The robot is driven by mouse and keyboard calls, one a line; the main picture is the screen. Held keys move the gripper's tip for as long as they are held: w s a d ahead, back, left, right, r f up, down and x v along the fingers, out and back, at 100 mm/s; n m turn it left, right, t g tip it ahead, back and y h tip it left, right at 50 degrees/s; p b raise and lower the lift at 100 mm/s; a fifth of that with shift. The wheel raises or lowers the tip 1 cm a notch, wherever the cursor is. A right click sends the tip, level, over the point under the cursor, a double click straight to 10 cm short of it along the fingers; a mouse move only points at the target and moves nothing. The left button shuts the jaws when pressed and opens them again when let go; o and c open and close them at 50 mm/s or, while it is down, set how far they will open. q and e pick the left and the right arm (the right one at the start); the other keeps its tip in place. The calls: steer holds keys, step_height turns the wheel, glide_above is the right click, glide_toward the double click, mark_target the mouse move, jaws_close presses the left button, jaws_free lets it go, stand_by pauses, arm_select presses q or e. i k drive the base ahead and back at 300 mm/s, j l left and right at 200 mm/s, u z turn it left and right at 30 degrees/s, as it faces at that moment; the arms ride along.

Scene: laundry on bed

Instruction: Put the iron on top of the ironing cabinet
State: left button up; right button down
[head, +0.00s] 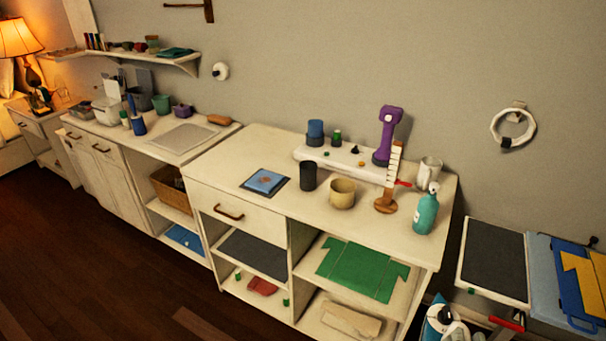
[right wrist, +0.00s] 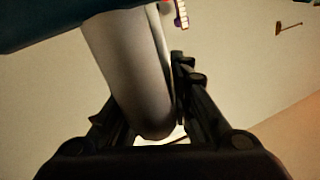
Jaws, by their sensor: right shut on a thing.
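In the right wrist view my right gripper (right wrist: 150,120) is shut on the iron (right wrist: 122,70), around a pale grey, rounded part that looks like its handle. A dark teal body (right wrist: 50,22) spans the top edge of that view. In the head view a teal and white thing (head: 438,318), likely the iron, is cut by the bottom edge. A white cabinet (head: 232,152) with a drawer and open shelves stands in the middle; I cannot tell for sure that it is the ironing cabinet. My left gripper is not in view.
The cabinet top holds a purple upright device (head: 388,130), a teal bottle (head: 426,212), a beige cup (head: 342,193), a dark cup (head: 308,176) and a blue booklet (head: 265,181). A dark pad (head: 495,258) lies at right. Some bare top shows at the cabinet's front.

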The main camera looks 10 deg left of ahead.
mark_target(222, 168)
steer(key=i+u, duration=0.15)
steer(key=u, duration=0.25)
steer(key=i+u, duration=0.15)
steer(key=u, duration=0.25)
steer(key=i+u, duration=0.15)
steer(key=u, duration=0.3)
steer(key=i+l+u, duration=0.2)
steer(key=i+l, duration=0.35)
steer(key=i+l+u, duration=0.25)
steer(key=i+l, duration=0.3)
steer(key=l, duration=0.15)
